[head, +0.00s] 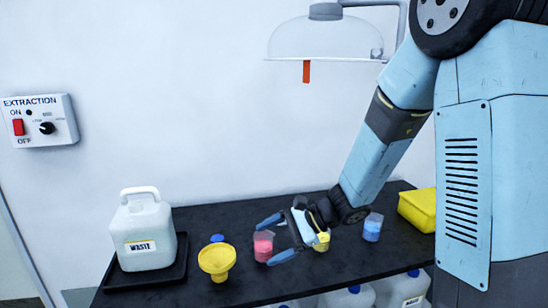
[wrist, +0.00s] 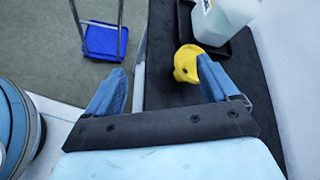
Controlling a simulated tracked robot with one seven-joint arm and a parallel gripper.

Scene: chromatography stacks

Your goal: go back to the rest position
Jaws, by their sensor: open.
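My gripper (head: 275,238) is open and empty over the black bench, its blue fingers pointing left in the head view. In the wrist view my gripper (wrist: 160,85) has its fingers wide apart with nothing between them. One finger is over the floor side of the bench edge, the other overlaps the yellow funnel (wrist: 185,65) in the picture. In the head view a pink-filled beaker (head: 263,248) shows behind the fingers, partly covered. It does not show in the wrist view. A small yellow-filled beaker (head: 322,243) is partly hidden by my gripper.
The yellow funnel (head: 217,261), a blue cap (head: 217,238) and a white waste jug (head: 143,232) on a black tray (head: 182,262) stand left. A blue-filled beaker (head: 372,228) and a yellow box (head: 420,209) stand right. An extraction hood (head: 325,40) hangs above.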

